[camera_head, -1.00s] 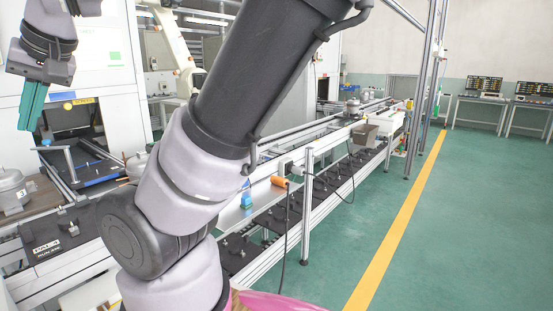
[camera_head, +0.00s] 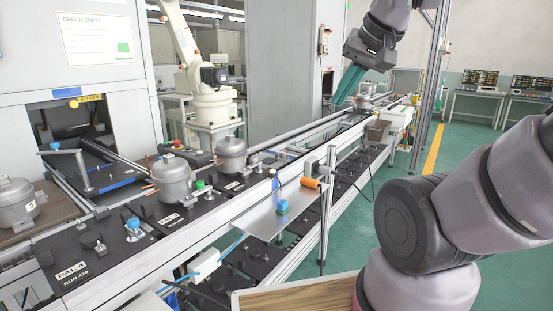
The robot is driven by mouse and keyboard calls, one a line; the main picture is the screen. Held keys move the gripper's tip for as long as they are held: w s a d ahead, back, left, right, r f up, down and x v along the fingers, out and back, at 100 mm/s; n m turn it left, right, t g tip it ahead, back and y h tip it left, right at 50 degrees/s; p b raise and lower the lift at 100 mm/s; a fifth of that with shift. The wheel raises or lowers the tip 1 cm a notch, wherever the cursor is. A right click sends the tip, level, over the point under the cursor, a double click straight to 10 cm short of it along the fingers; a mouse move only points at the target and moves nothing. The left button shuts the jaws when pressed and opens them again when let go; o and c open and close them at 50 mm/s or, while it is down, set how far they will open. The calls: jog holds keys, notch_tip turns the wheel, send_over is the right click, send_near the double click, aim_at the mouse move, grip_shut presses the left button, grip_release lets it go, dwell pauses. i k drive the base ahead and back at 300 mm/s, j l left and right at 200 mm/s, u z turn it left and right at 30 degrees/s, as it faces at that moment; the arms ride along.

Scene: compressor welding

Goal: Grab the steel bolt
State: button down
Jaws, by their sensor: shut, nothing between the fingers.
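My gripper (camera_head: 347,90), with long teal fingers, hangs at the upper right above the far part of the conveyor line. Its fingers are together and hold nothing visible. I cannot single out a steel bolt with certainty. Small upright metal pieces stand on the black pallet (camera_head: 72,262) at the lower left, some with a blue cap (camera_head: 133,223). They are far to the left of my gripper and too small to identify clearly.
Grey compressors (camera_head: 173,180) stand on the conveyor pallets, with another (camera_head: 15,203) at the left edge. A metal shelf (camera_head: 262,217) juts out at the line's front, near an orange roller (camera_head: 311,183). A white robot arm (camera_head: 212,100) stands behind.

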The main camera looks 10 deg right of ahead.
aim_at(278, 156)
jog(key=z, duration=0.15)
jog(key=i+l+u, duration=0.4)
jog(key=i+l, duration=0.7)
jog(key=l, duration=0.1)
